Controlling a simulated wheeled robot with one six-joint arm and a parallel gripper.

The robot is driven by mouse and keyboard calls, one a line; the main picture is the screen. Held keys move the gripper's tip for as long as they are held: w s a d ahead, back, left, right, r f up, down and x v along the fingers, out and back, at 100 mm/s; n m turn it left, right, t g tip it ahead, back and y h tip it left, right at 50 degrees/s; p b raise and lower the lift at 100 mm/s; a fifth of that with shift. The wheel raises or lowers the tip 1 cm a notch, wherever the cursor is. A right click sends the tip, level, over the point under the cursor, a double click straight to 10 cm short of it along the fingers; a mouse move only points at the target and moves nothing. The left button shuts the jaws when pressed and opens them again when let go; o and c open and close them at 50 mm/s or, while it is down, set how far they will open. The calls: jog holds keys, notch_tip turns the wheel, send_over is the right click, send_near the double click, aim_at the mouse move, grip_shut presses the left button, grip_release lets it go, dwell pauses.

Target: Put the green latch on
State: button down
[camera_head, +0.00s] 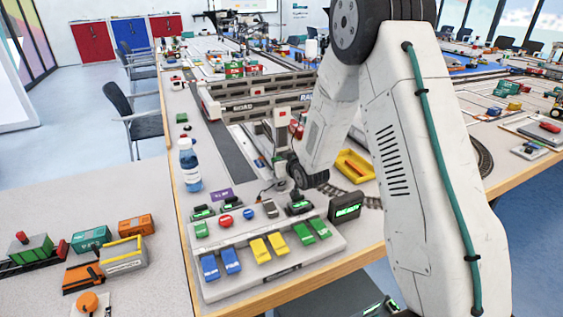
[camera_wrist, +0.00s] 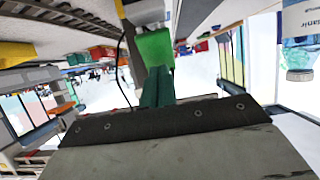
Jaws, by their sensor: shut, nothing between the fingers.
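A pale control panel (camera_head: 290,262) lies at the near end of the table in the head view. In the head view my arm hides much of the gripper.
A dark display with green letters (camera_head: 346,206) stands behind the panel's right side. A water bottle (camera_head: 189,165) stands at the table's left edge. A yellow tray (camera_head: 355,165) and crane beams (camera_head: 262,103) lie beyond. Toy wagons (camera_head: 120,256) sit at the left.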

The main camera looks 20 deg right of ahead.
jog(key=shift+s+r, duration=0.1)
jog(key=s+r, duration=0.8)
jog(key=s, duration=0.2)
jog(key=shift+s+d+r, duration=0.3)
jog(key=shift+s, duration=0.05)
jog(key=s+a+r+g, duration=0.1)
jog(key=s+r+g, duration=0.3)
jog(key=s, duration=0.8)
jog(key=s+a+r+g, duration=0.2)
jog(key=s+r+g, duration=0.2)
jog(key=s, duration=0.9)
jog(key=s+a+r+g, duration=0.1)
jog(key=s+r+g, duration=0.3)
jog(key=s, duration=0.9)
jog(key=shift+a+r+m+h, duration=0.3)
jog(key=shift+r+h, duration=0.1)
jog(key=shift+r, duration=0.15)
